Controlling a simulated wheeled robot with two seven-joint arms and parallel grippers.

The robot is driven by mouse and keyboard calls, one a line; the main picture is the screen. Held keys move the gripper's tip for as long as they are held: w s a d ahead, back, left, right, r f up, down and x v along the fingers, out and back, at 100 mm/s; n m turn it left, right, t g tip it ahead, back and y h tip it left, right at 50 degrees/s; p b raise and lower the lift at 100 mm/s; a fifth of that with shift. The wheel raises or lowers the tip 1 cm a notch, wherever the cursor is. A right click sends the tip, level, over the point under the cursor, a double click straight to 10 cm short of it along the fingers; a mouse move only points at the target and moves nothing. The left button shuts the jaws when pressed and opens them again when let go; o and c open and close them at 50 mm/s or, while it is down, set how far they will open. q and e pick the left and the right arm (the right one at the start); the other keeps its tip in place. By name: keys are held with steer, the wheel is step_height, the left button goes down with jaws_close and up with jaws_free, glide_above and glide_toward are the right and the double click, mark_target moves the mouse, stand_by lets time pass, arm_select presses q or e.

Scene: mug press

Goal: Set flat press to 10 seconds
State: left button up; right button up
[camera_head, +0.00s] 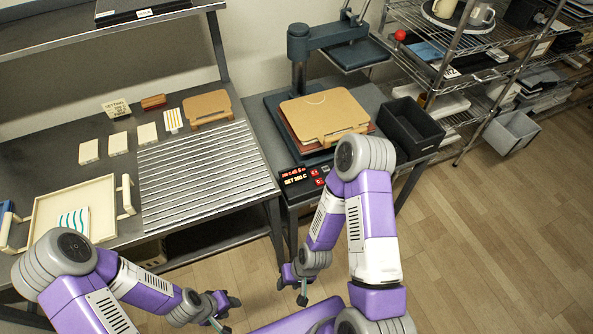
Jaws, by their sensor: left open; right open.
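The flat press (299,47) stands on the grey table right of centre, with its dark upper plate (357,54) swung out to the right. A tan board (318,113) lies on its lower bed. The press's control panel (303,177) with red and white digits and red buttons is at the table's front edge. The digits are too small to read surely. My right gripper (291,292) is open and empty, low in front of the table and below the panel. My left gripper (225,313) is open and empty, further left over the floor. Both are apart from the press.
A ribbed grey mat (206,175) and a cream tray (76,204) lie on the left bench. A tan board (208,108) and several pale blocks lie behind. A black bin (411,126) stands right of the press. Wire shelves (461,45) stand at the right, with clear floor before them.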

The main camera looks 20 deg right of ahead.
jaws_close()
stand_by(1.7)
